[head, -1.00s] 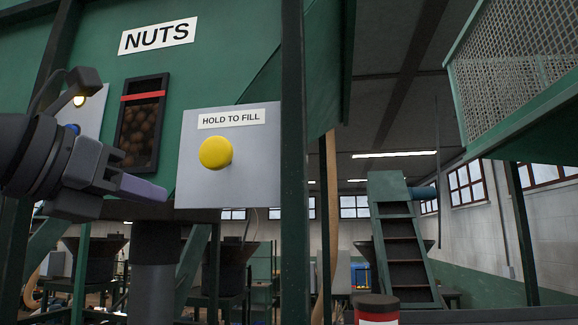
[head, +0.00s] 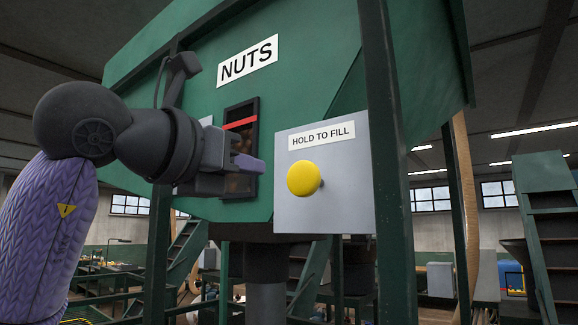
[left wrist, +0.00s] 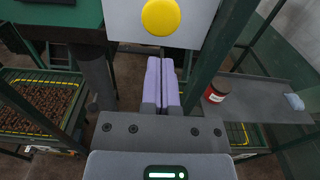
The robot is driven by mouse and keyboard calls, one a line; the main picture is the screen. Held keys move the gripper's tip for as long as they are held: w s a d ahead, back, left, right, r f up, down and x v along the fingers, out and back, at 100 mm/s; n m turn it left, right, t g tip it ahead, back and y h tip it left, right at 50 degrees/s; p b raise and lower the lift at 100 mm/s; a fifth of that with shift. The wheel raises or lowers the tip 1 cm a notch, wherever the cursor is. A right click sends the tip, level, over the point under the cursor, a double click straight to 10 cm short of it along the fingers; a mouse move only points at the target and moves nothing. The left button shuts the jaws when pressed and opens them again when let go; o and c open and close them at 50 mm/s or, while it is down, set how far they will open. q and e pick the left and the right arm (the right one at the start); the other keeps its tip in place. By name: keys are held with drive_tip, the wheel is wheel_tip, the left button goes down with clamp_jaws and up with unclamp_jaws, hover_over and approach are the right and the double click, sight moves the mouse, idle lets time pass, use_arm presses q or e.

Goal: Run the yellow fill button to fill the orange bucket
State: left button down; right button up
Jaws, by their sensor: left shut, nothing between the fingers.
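The yellow fill button (head: 303,178) sits on a grey panel (head: 345,200) under a "HOLD TO FILL" label. It also shows at the top of the left wrist view (left wrist: 161,17). My left gripper (head: 258,165) is shut and empty, left of the button in the head view and apart from it. In the left wrist view its lilac fingers (left wrist: 162,90) lie together and point up toward the button. The orange bucket is not seen in these frames. My right gripper is not in view.
The green hopper marked "NUTS" (head: 247,60) has a dark window (head: 241,112) with a red line. A green post (head: 388,150) stands right of the panel. A red-and-dark container (left wrist: 216,90) stands on a grey surface (left wrist: 265,95).

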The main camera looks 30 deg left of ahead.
sight(299, 179)
use_arm(q)
drive_tip(key=w+p, duration=0.1)
drive_tip(key=w, duration=0.1)
drive_tip(key=w+p, duration=0.1)
drive_tip(key=w, duration=0.2)
drive_tip(key=w+p, duration=0.1)
drive_tip(key=w, duration=0.1)
drive_tip(key=shift+w+d+r, duration=0.15)
drive_tip(key=shift+w+d, duration=0.15)
drive_tip(key=shift+w, duration=0.05)
drive_tip(key=shift+w+p, duration=0.3)
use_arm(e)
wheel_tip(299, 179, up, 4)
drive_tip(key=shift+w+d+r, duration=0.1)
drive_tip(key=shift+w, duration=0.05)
